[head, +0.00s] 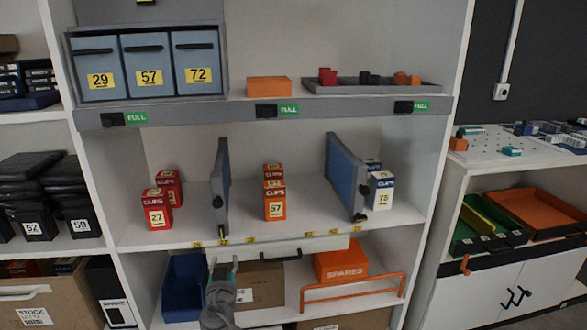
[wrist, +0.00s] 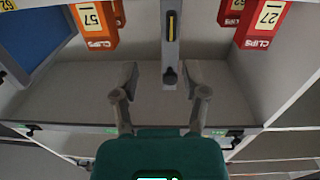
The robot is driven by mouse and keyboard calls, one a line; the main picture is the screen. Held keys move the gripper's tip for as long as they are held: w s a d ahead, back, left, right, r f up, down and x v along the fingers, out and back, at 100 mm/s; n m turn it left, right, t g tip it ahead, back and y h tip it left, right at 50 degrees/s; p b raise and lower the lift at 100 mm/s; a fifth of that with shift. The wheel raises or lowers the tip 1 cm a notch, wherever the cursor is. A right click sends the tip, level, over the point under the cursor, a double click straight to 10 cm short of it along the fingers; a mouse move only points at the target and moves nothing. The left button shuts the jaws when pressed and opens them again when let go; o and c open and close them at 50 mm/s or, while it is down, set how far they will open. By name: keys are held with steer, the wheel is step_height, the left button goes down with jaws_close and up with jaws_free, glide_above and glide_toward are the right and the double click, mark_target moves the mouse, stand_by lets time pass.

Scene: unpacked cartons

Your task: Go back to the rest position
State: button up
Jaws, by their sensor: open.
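My gripper (head: 222,264) is in front of the middle shelf unit, at about the height of the shelf's front edge, below the left divider. In the wrist view my gripper (wrist: 162,82) has its two fingers spread apart with nothing between them. The wrist picture is upside down. The blue-grey divider (head: 220,187) stands just beyond the fingers, apart from them as far as I can tell; its end also shows in the wrist view (wrist: 170,40).
Red boxes marked 27 (head: 157,210), orange boxes marked 57 (head: 275,200) and blue-white boxes marked 75 (head: 381,191) stand in separate bays. Below are a blue bin (head: 183,285), a carton (head: 262,284) and an orange SPARES box (head: 340,265). A side cabinet (head: 520,285) stands right.

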steer(key=w+d+f+m+g+h, duration=0.25)
steer(key=d+f+h, duration=0.2)
steer(key=d, duration=0.75)
steer(key=w+d+f+m+g+h, duration=0.25)
steer(key=d+f+g+h, duration=0.2)
steer(key=d, duration=0.75)
steer(key=s+d+f+n+g+y, duration=0.1)
steer(key=s+d+f+g+y, duration=0.2)
steer(key=s+d+f+g, duration=0.35)
steer(key=s+d+f+n+g+y, duration=0.1)
steer(key=s+d+f+g+y, duration=0.2)
steer(key=d, duration=0.6)
step_height(320, 180, up, 37)
steer(key=p, duration=3.6)
steer(key=shift+s+a+f+g+h, duration=0.15)
steer(key=shift+s+a+g+h, duration=0.1)
steer(key=shift+s+g+h, duration=0.2)
